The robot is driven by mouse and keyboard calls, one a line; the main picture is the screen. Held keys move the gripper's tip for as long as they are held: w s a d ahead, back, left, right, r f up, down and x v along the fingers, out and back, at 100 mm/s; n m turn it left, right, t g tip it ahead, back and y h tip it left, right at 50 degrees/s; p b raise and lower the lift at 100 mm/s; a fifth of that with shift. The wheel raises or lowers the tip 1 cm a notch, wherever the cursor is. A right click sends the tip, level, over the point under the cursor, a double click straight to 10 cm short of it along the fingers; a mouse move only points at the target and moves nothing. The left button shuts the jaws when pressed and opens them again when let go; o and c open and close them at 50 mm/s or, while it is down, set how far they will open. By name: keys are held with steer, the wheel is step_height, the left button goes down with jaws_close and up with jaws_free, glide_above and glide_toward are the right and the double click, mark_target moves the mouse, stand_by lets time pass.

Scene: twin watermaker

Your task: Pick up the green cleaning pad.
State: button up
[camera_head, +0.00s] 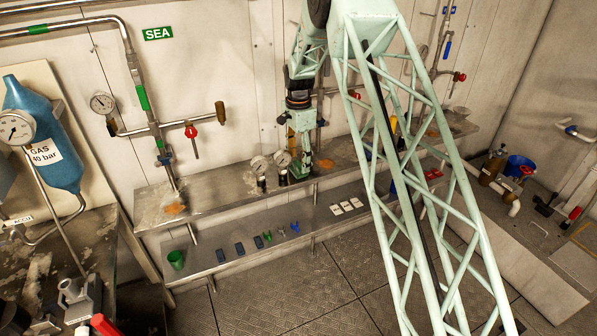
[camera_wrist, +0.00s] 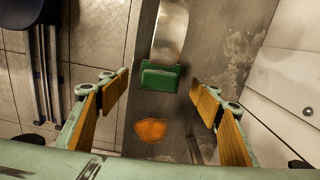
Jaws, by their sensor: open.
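The green cleaning pad (camera_wrist: 160,77) lies on the grey metal shelf in the wrist view, near the middle of the picture. My gripper (camera_wrist: 160,92) is open, with one wooden-faced finger to the left of the pad and one to the right. Neither finger appears to touch it, and the height gap is hard to judge. In the head view my gripper (camera_head: 301,165) points down over the upper shelf, beside the gauges.
An orange patch (camera_wrist: 150,130) is close to the pad, and a shiny curved metal surface (camera_wrist: 171,35) adjoins it. Two gauges (camera_head: 272,165) stand left of my gripper. The lower shelf (camera_head: 265,258) holds a green cup (camera_head: 176,260) and several small items. The wall rises behind.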

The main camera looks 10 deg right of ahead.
mark_target(298, 164)
steer(key=shift+f, duration=1.75)
steer(key=shift+c, duration=0.9)
steer(key=c, duration=0.8)
